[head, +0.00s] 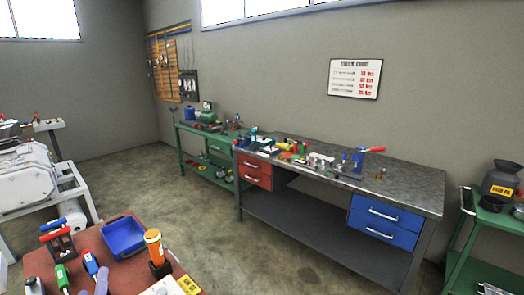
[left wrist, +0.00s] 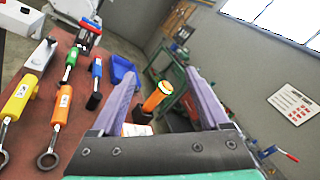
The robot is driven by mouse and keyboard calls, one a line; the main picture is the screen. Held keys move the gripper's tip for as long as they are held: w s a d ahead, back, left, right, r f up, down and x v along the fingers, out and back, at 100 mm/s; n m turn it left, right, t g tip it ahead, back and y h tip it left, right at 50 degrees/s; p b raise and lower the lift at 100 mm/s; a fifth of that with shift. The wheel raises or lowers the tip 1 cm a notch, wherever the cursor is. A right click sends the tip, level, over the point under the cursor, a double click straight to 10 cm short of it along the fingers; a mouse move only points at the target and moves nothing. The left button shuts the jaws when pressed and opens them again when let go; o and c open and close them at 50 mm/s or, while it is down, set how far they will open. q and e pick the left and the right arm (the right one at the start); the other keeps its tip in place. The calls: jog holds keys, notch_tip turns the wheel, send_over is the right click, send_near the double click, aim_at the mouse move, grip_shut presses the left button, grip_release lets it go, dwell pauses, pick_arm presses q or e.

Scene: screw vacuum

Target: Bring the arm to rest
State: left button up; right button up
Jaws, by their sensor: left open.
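My left gripper (left wrist: 162,73) shows in the left wrist view as two purple fingers spread wide, with nothing held between them. An orange cylindrical tool (left wrist: 158,96) with a pale top shows in the gap, standing in a black base and apparently beyond the fingers. The same orange tool (head: 153,240) stands upright on the red-brown table in the head view.
The red-brown table (head: 115,276) carries a blue bin (head: 123,238) and several handled tools, including a yellow-handled one (left wrist: 20,97). A grey workbench (head: 405,190) with parts on it stands along the wall. A green cart (head: 462,240) stands at right. Open floor lies between.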

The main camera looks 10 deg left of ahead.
pick_arm(q)
jog(key=s+f+n+g+h, duration=0.1)
jog(key=s+f+n+g, duration=0.3)
jog(key=f+n+g, duration=0.7)
jog(key=s+d+f+n+h, duration=0.1)
jog(key=d+f+n+h, duration=0.2)
jog(key=d, duration=0.3)
jog(key=s+d+f+n+g+h, duration=0.1)
jog(key=s+d+f+n+h, duration=0.15)
jog(key=d, duration=0.25)
jog(key=s+d+f+n+h, duration=0.1)
jog(key=d+f+n+h, duration=0.1)
jog(key=d+h, duration=0.3)
notch_tip(320, 180, down, 31)
jog(key=s+g+y+b, duration=0.1)
jog(key=s+b, duration=0.2)
jog(key=b, duration=0.3)
jog(key=s+a+f+g+b, duration=0.1)
jog(key=s+f+b, duration=0.3)
jog(key=s+f, duration=1.2)
jog(key=shift+a+f+g, duration=0.3)
jog(key=shift+a+f, duration=0.2)
jog(key=shift+a, duration=0.35)
pick_arm(e)
notch_tip(320, 180, down, 10)
jog(key=s, duration=0.1)
